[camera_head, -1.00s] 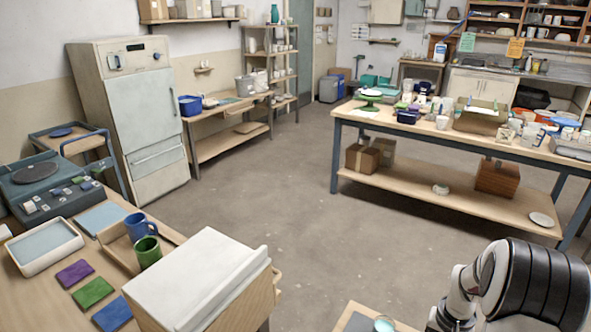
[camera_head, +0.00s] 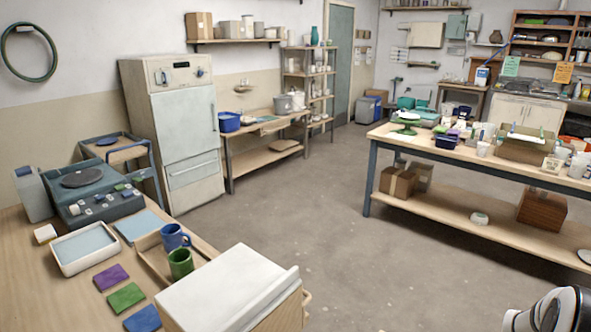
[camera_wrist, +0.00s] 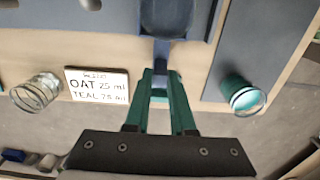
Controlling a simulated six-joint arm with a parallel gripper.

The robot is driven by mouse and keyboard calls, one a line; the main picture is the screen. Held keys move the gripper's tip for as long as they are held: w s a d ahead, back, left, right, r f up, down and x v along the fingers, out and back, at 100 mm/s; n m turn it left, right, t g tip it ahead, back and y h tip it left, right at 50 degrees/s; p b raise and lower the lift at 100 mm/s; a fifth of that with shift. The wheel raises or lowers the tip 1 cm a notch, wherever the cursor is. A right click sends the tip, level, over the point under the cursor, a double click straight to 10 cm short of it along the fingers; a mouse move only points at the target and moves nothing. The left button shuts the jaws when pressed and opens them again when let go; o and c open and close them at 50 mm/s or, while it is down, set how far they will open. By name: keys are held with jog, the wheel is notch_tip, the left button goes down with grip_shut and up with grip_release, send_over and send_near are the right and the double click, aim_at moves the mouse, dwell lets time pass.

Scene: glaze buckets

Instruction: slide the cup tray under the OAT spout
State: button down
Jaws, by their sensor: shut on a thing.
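In the wrist view, my gripper (camera_wrist: 161,78) has green fingers closed on a narrow blue-grey tab. The tab joins a darker rounded blue-grey piece, which looks like the cup tray (camera_wrist: 167,20), cut off by the top edge. No spout can be made out. The gripper does not show in the head view.
In the wrist view, blue-grey panels (camera_wrist: 245,50) flank the tray on a pale wooden surface. In the head view, a bench at left holds a blue mug (camera_head: 173,237), a green mug (camera_head: 180,263) and colored tiles (camera_head: 126,297). Open floor (camera_head: 300,215) lies between the benches.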

jog(key=shift+s+d, duration=2.15)
jog(key=c, duration=0.8)
grip_release()
jog(key=shift+c, duration=0.2)
jog(key=shift+r, duration=0.15)
